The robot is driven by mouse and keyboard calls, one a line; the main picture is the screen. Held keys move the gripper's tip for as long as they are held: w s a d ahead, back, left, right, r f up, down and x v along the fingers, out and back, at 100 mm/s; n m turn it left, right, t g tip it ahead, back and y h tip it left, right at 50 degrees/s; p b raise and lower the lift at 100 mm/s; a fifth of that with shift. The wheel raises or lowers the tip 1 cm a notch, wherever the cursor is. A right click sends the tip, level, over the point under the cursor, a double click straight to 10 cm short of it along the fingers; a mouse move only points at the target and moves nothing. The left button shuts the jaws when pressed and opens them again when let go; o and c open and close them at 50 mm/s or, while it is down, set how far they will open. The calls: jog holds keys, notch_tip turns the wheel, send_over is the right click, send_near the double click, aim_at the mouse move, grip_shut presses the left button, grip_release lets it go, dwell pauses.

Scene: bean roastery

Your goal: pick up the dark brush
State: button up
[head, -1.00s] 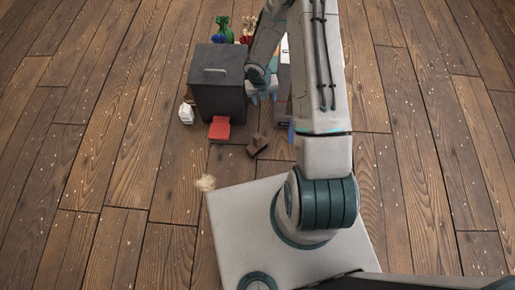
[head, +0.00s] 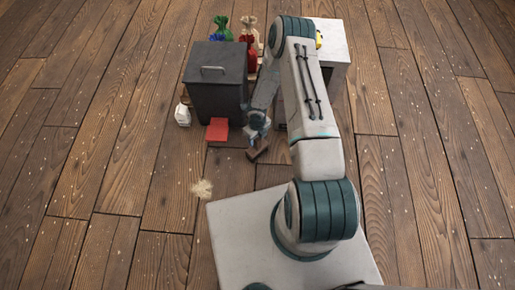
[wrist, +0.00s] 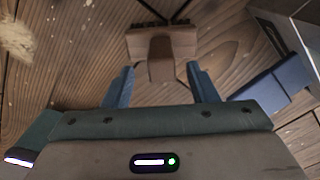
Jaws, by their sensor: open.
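The dark brush (head: 259,151) lies on the plank floor in front of the cabinet, close to my base. In the wrist view the brush (wrist: 165,44) shows as a brown block with dark bristles along its far side and a stub handle pointing toward me. My gripper (head: 258,134) is just above and behind the brush in the head view and hides part of it. In the wrist view my gripper (wrist: 161,76) is open, with its two blue fingers apart on either side of the handle's near end. Nothing is held.
A dark grey bin (head: 215,95) stands left of my gripper, with a red block (head: 217,130) before it and a white container (head: 183,114) beside it. A pale pile (head: 202,188) lies near my base. A blue object (wrist: 262,95) is right of my fingers.

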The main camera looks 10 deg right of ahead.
jog(key=shift+w+f+b, duration=0.1)
jog(key=shift+f+b, duration=1.35)
jog(key=shift+f, duration=1.25)
jog(key=shift+r, duration=0.1)
grip_shut()
notch_tip(320, 180, up, 10)
jog(key=p, duration=0.4)
